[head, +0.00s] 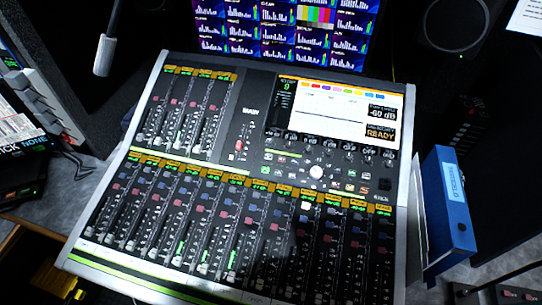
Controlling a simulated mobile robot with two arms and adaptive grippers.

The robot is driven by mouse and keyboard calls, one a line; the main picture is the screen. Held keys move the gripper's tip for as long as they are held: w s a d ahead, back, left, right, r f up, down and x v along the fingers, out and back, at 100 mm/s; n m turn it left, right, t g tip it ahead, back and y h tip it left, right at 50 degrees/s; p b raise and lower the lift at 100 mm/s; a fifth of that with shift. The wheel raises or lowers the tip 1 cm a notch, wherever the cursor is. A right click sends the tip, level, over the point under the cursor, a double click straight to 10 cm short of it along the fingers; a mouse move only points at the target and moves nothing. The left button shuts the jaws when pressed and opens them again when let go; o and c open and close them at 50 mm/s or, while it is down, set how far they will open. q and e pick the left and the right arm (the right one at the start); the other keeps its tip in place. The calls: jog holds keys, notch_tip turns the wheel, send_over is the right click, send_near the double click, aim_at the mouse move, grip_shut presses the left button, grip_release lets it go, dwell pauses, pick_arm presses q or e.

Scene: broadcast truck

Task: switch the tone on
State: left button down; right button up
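A large audio mixing console (252,97) fills the middle of the head view, tilted in the picture. It has two banks of faders, rows of small coloured buttons and a lit screen (335,108) at its upper right. Several knobs and small buttons, with one larger pale knob (316,172), sit below the screen. The labels are too small to read, so I cannot tell which control is the tone switch. Neither of my grippers is in view.
A monitor (280,30) with level graphs and colour bars stands behind the console. A microphone (104,52) hangs at upper left. A speaker (455,22) stands at upper right. A blue binder (448,200) stands against the console's right side. Dark equipment (22,160) crowds the left.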

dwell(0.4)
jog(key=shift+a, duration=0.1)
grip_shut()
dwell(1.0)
